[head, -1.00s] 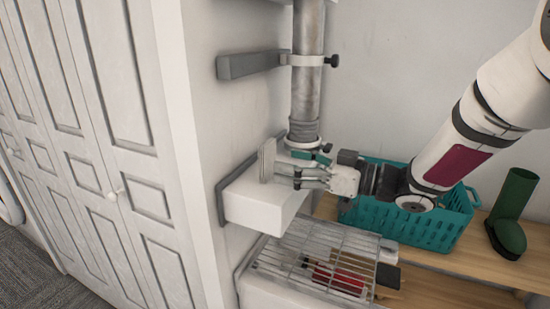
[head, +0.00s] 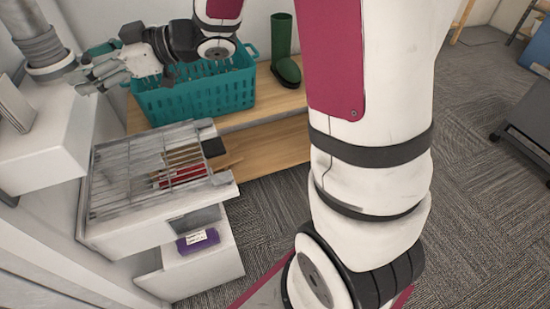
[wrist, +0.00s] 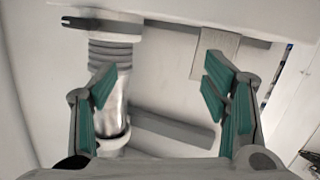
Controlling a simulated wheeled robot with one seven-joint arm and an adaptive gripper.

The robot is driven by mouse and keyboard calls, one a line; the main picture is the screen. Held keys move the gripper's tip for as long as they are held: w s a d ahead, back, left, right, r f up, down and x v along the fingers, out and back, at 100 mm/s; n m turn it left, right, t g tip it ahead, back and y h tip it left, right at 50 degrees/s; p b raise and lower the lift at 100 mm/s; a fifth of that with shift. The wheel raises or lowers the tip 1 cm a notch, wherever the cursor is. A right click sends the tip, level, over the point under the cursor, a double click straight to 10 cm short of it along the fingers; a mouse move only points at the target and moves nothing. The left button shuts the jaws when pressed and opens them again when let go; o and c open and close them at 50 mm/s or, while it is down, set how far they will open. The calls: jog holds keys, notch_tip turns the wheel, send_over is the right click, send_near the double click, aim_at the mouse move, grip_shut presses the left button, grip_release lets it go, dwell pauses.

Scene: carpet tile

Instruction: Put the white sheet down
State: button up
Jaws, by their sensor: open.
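The white sheet (head: 14,104) is a thin, pale panel standing on edge on the white box-like ledge (head: 50,140) at the left of the head view, partly cut off by the picture edge. It also shows as a pale rectangle in the wrist view (wrist: 203,52), beyond the right-hand finger. My gripper (head: 84,82) is just right of the sheet, above the ledge's edge. In the wrist view my gripper (wrist: 158,90) has its green-padded fingers spread wide with nothing between them. The sheet looks apart from the fingers.
A wire rack (head: 140,165) sits on a lower white unit, with a purple item (head: 198,241) below. A teal basket (head: 200,92) and green boot (head: 284,50) stand on a wooden shelf. Carpet at right is mostly clear.

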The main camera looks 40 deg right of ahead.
jog(key=d+r+m+t+h, duration=0.3)
jog(key=d+m+h, duration=0.3)
jog(key=d+h, duration=0.45)
jog(key=s+d+m+g+h, duration=0.35)
jog(key=s+d, duration=0.35)
jog(key=s, duration=0.3)
jog(key=s+a+f+m+g, duration=0.1)
jog(key=s+a+f+g, duration=0.1)
jog(key=s, duration=0.7)
jog(key=s+a+f+g+y, duration=0.1)
jog(key=s+a+f+g, duration=0.1)
jog(key=s, duration=0.8)
jog(key=s+a+f+m+g, duration=0.1)
jog(key=s+g, duration=0.3)
jog(key=s, duration=0.5)
jog(key=shift+s+a+f+m+y, duration=0.35)
jog(key=shift+a+f, duration=0.2)
jog(key=shift+f, duration=0.35)
